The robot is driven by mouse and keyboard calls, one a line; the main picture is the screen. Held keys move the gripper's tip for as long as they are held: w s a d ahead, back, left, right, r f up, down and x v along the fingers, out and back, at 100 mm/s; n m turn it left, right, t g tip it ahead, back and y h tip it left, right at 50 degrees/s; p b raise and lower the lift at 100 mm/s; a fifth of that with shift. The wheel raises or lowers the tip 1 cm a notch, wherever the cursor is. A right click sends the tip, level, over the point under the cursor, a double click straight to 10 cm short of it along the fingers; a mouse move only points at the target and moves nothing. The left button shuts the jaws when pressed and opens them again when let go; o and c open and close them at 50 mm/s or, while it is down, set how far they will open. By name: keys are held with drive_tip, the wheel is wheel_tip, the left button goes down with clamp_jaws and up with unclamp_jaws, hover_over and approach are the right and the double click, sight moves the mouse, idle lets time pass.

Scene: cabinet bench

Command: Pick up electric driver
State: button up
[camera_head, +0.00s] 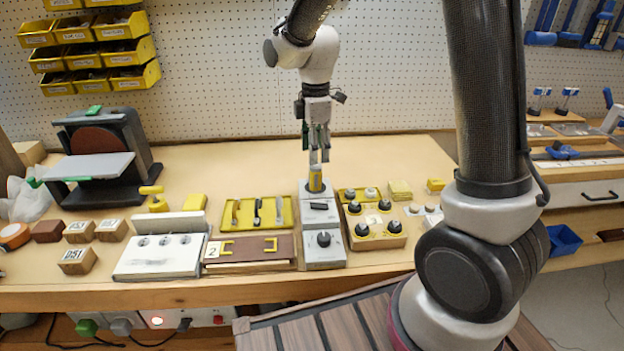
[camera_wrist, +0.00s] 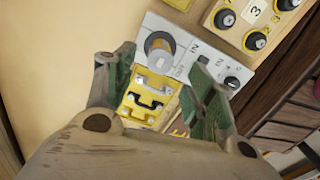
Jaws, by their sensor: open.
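In the wrist view, the green-padded fingers of my gripper (camera_wrist: 163,78) stand apart. A round grey upright piece (camera_wrist: 160,45) shows just beyond the fingertips on the grey unit (camera_wrist: 205,62). I cannot tell for sure that it is the driver's top.
A yellow tool tray (camera_head: 230,222) lies left of the grey unit. A knob box (camera_head: 378,243) stands close on its right. A brown box (camera_head: 225,253) and white panel (camera_head: 155,265) lie to the left. The bench behind the grey unit is clear.

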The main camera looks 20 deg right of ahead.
sight(315, 173)
wheel_tip(315, 173, down, 8)
drive_tip(key=shift+r, duration=0.1)
clamp_jaws()
idle(0.5)
wheel_tip(315, 173, up, 10)
drive_tip(key=shift+r, duration=0.1)
idle(0.3)
